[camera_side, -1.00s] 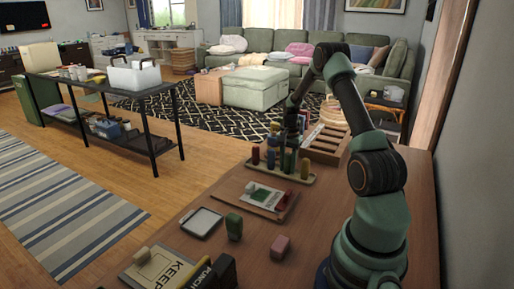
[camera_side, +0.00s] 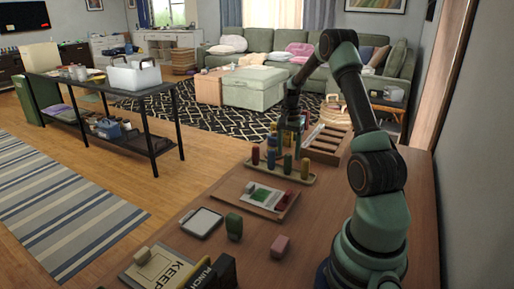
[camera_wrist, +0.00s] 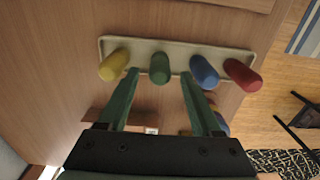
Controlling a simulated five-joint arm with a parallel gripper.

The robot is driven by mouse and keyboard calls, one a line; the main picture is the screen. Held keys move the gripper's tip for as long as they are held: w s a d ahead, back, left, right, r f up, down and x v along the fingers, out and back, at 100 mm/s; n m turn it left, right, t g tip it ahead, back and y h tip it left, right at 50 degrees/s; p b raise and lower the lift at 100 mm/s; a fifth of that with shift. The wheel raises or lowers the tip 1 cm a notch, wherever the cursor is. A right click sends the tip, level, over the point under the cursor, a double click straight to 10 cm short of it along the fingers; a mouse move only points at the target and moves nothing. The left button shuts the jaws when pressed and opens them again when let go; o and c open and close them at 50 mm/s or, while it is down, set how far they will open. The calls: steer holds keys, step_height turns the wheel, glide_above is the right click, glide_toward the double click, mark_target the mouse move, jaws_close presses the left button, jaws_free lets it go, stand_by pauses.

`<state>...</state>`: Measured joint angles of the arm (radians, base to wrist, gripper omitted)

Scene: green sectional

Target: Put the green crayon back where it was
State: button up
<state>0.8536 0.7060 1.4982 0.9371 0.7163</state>
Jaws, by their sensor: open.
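The green crayon (camera_side: 288,164) stands upright in a long pale tray (camera_side: 281,178). In the wrist view the green crayon (camera_wrist: 160,68) stands in the tray (camera_wrist: 176,44) between the yellow crayon (camera_wrist: 114,65) and the blue crayon (camera_wrist: 204,72), with the red crayon (camera_wrist: 242,75) at the right end. My gripper (camera_wrist: 160,74) is open and empty. Its fingertips appear on either side of the green crayon in that view, without visible contact.
A wooden slotted rack (camera_side: 323,147) stands behind the tray. A board with a green-marked card (camera_side: 264,195), a white-topped pad (camera_side: 202,222), a green block (camera_side: 234,226) and a pink block (camera_side: 280,245) lie nearer. Blue and yellow pieces are partly hidden behind my gripper.

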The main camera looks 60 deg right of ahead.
step_height(320, 180, up, 6)
steer(key=shift+f, duration=0.1)
steer(key=w+a+r+n+t+h, duration=0.15)
steer(key=a+r+n, duration=0.3)
steer(key=a, duration=0.45)
steer(key=w+a+r+n+t, duration=0.1)
steer(key=w+a+r+n, duration=0.2)
steer(key=a+r, duration=0.4)
steer(key=s+a+n+t, duration=0.1)
steer(key=s+a+n, duration=0.3)
steer(key=a, duration=0.6)
steer(key=s+a+n+t+y, duration=0.1)
steer(key=s+a+n+t, duration=0.1)
steer(key=a+n, duration=0.4)
steer(key=shift+s+a+r, duration=0.25)
steer(key=shift+s+a, duration=0.65)
steer(key=shift+a, duration=1.3)
steer(key=shift+n+y, duration=0.25)
